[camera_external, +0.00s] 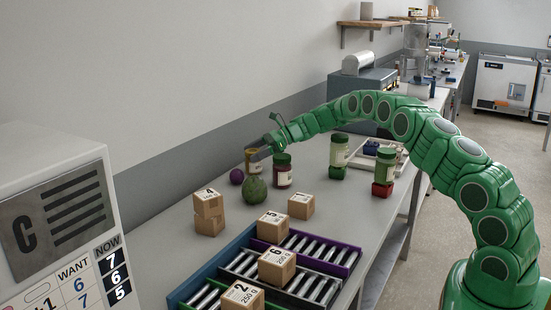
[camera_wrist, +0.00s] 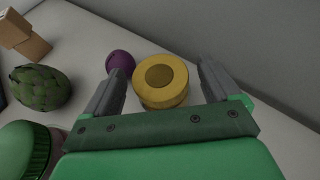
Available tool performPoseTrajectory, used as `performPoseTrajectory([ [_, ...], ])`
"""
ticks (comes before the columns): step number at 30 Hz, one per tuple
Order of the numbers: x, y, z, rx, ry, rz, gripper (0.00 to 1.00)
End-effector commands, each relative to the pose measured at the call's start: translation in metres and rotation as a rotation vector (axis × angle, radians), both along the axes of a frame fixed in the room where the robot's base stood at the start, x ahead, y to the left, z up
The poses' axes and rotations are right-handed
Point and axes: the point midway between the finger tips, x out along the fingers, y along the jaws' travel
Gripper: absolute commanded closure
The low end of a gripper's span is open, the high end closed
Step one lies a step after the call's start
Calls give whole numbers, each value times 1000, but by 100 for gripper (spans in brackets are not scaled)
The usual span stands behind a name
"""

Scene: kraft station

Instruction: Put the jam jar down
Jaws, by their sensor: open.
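A jar with a yellow lid (camera_wrist: 160,76), which I take to be the jam jar, stands between the two fingers of my gripper (camera_wrist: 161,64) in the wrist view. The fingers are open, with a gap showing on each side of the lid. In the external view the same jar (camera_external: 252,160) stands on the bench near the wall. My gripper (camera_external: 266,146) is at its upper right there and hides part of it. The jar appears upright; its base is partly hidden.
A purple ball-like item (camera_external: 237,176) and a green artichoke-like item (camera_external: 255,189) are close by. Cardboard boxes (camera_external: 208,204) and roller trays (camera_external: 325,255) are nearer the camera. Two green-lidded jars (camera_external: 339,152) (camera_external: 385,165) stand further right.

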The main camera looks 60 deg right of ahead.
Motion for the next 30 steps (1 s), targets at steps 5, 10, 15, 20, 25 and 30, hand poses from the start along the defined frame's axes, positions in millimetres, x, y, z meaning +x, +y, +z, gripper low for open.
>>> performPoseTrajectory([
  [5, -23, -24, 16, 1, -4, -2, 10],
  [10, -41, -43, 25, -1, -2, -5, 10],
  [15, -54, -55, 32, -1, -1, -2, 10],
  [20, -60, -60, 35, 0, 0, 0, 10],
  [25, -61, -61, 36, 0, 0, 1, 10],
  [30, -62, -41, 48, -22, -11, 40, 10],
])
